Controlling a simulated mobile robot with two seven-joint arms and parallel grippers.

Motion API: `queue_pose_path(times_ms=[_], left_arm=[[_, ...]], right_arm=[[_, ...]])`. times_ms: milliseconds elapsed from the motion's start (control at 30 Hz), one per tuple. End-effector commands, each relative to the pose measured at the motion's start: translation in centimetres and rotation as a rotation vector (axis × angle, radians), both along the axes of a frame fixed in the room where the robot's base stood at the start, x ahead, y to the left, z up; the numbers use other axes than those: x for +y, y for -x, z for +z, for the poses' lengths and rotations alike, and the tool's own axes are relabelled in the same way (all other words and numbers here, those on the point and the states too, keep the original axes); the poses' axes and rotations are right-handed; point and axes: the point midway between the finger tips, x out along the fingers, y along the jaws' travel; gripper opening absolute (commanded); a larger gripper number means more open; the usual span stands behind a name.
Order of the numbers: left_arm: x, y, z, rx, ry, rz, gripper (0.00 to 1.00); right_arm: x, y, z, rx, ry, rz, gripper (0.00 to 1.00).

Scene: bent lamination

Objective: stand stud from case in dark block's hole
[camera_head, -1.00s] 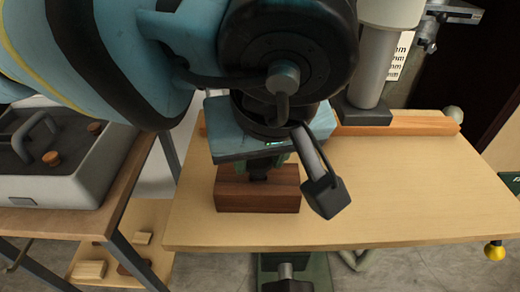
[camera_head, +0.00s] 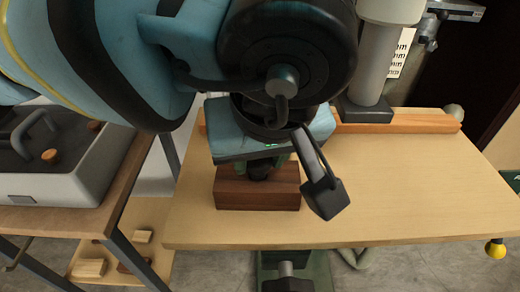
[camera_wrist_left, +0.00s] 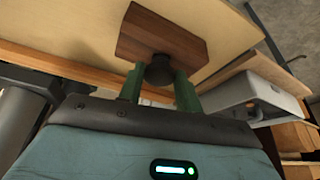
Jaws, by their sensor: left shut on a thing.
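The dark brown block (camera_head: 258,198) lies on the pale bench, and its wooden top also shows in the left wrist view (camera_wrist_left: 185,45). My left gripper (camera_head: 262,166) is above it, pointing down. In the left wrist view its green fingers (camera_wrist_left: 160,88) are shut on a dark round-ended stud (camera_wrist_left: 158,71), seen against the block. The stud's lower end and the block's hole are hidden, so I cannot tell whether the stud is in the hole. The grey case (camera_head: 50,185) stands on the side table at the left, with orange-brown round pieces in its dark inside. My right gripper is not in view.
The pale bench (camera_head: 400,195) is clear to the right of the block. A wooden strip (camera_head: 400,123) runs along its back, near a grey column (camera_head: 371,65). A gap separates the bench from the side table. Small wooden pieces (camera_head: 90,267) lie on a lower shelf.

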Motion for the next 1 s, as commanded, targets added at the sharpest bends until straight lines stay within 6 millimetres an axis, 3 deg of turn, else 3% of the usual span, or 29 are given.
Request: queue_pose_path(times_ms=[1000], left_arm=[[0.0, 0.01, -0.46, 0.0, 0.0, 0.0, 0.13]], right_arm=[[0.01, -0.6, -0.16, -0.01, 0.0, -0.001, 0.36]])
